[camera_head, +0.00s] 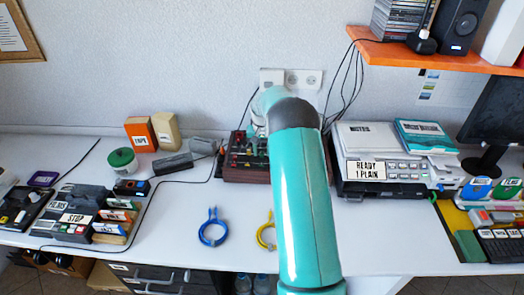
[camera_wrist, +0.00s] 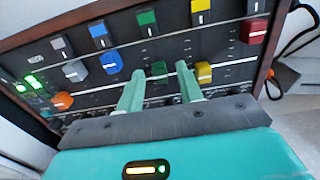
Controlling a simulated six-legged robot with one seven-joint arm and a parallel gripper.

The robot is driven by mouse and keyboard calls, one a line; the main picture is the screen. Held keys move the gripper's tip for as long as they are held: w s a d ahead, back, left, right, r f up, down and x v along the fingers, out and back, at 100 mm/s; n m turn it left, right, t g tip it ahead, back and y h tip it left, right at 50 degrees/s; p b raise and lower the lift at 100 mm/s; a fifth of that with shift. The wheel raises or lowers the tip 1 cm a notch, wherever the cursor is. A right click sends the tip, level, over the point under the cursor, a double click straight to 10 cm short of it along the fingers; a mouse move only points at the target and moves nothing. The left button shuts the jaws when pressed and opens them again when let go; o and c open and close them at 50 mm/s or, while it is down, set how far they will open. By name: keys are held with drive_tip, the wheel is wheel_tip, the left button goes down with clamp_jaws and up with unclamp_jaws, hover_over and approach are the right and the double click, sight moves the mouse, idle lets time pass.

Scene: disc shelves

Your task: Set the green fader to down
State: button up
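In the wrist view a dark panel (camera_wrist: 225,40) with a wooden edge carries coloured knobs and caps in rows. A lower green cap (camera_wrist: 158,69), apparently the green fader, sits between my fingertips. Another green knob (camera_wrist: 147,18) is above it. My gripper (camera_wrist: 159,72) is open, one finger on each side of the lower green cap, with visible gaps. I cannot tell whether the fingers reach around it in depth. In the head view the device (camera_head: 240,172) stands at the back of the desk. My arm hides its right part and my gripper.
Near the fingers are a blue cap (camera_wrist: 110,62), a yellow cap (camera_wrist: 203,72) and a red cap (camera_wrist: 253,30). A printer (camera_head: 385,183) stands right of the device. Blue cable (camera_head: 213,228) and yellow cable (camera_head: 264,233) lie in front. Much of the front desk is clear.

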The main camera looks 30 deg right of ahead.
drive_tip(key=shift+f, duration=0.15)
clamp_jaws()
drive_tip(key=shift+s+a, duration=0.85)
drive_tip(key=shift+s, duration=0.2)
unclamp_jaws()
